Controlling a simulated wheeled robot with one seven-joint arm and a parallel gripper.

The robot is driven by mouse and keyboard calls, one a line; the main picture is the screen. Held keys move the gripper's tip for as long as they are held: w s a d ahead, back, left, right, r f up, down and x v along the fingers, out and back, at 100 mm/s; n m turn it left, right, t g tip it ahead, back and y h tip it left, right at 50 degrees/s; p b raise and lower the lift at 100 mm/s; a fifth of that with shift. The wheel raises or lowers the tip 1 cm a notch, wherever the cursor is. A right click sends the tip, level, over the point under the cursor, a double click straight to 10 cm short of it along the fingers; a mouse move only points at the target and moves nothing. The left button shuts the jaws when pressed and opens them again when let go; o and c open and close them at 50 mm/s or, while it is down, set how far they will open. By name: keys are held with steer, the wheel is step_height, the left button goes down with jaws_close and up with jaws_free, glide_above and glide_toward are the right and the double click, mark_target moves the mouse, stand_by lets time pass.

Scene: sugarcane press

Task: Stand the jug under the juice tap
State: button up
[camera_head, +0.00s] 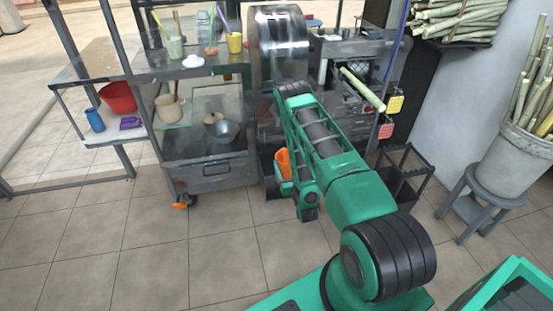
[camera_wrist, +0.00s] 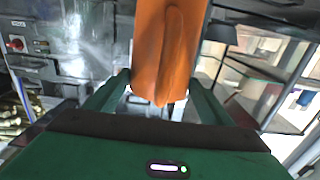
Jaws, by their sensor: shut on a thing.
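The orange jug (camera_head: 283,163) shows beside my arm in the head view, low in front of the press. In the wrist view the jug (camera_wrist: 170,45) fills the top middle, with its long handle ridge facing the camera. My gripper (camera_wrist: 160,88) is shut on the jug, with one green finger on each side of it. The jug is held off the floor. The steel sugarcane press (camera_head: 280,45) stands behind my arm. I cannot make out the juice tap; my arm covers much of the press front.
A steel cart (camera_head: 210,175) with cups and bowls on its shelves stands left of the press. A dark rack (camera_head: 405,172) stands on the floor to the right. A stool (camera_head: 480,205) bears a bucket of cane (camera_head: 515,150). The tiled floor in front is clear.

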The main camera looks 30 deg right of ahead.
steer(key=f+x, duration=0.1)
steer(key=x, duration=0.7)
steer(key=f+x, duration=0.2)
steer(key=x, duration=0.7)
steer(key=shift+w+f, duration=0.2)
steer(key=shift+f, duration=0.1)
steer(key=o, duration=1.5)
steer(key=shift+f, duration=0.15)
steer(key=shift+c, duration=0.2)
